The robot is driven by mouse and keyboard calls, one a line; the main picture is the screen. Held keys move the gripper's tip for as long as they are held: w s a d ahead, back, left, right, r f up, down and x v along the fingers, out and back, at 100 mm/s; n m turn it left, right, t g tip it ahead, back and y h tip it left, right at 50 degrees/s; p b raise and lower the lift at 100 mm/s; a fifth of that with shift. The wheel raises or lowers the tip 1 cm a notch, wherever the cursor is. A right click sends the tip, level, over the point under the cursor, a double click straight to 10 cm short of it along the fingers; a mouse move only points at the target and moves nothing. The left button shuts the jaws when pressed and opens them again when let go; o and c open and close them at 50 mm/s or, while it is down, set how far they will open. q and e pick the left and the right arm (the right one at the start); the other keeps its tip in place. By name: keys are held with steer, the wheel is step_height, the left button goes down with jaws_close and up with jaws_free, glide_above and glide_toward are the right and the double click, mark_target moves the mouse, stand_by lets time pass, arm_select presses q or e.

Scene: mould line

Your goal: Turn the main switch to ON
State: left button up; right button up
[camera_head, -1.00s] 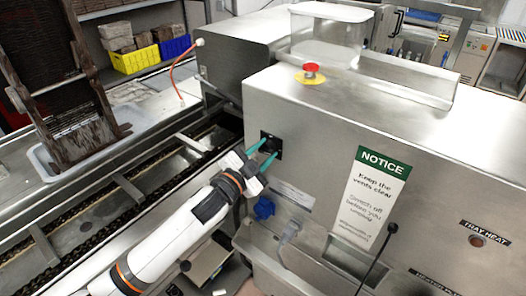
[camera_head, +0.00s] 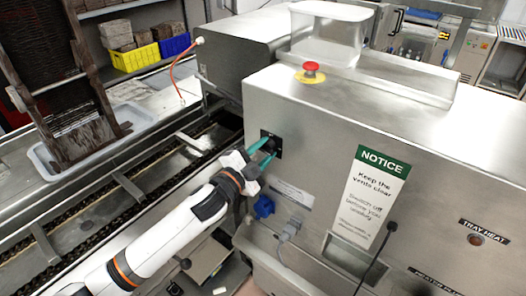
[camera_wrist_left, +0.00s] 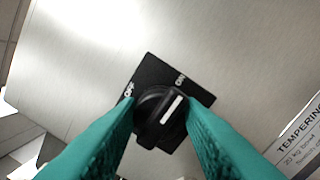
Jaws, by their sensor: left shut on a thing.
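The main switch is a black rotary knob (camera_wrist_left: 154,112) on a square black plate (camera_wrist_left: 148,70), seen in the left wrist view. Two small white labels sit on the plate, one at the left and one at the upper right; the right one appears to read ON. The white line on the knob points up and right, towards that right label. My left gripper (camera_wrist_left: 160,118) is shut on the knob, a teal finger on each side. In the head view, the left gripper (camera_head: 262,153) reaches the plate (camera_head: 277,150) on the machine's front. My right gripper is not in view.
A red emergency button (camera_head: 311,69) sits on top of the steel machine (camera_head: 310,125). A notice sign (camera_head: 372,190) is to the right. A conveyor (camera_head: 130,187) runs along the left.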

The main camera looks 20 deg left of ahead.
arm_select(q)
steer(key=o, duration=1)
steer(key=shift+c, duration=0.2)
steer(key=shift+s+a+f, duration=0.1)
steer(key=shift+s+f, duration=0.05)
steer(key=shift+s, duration=0.2)
steer(key=b+v, duration=0.4)
steer(key=v, duration=0.7)
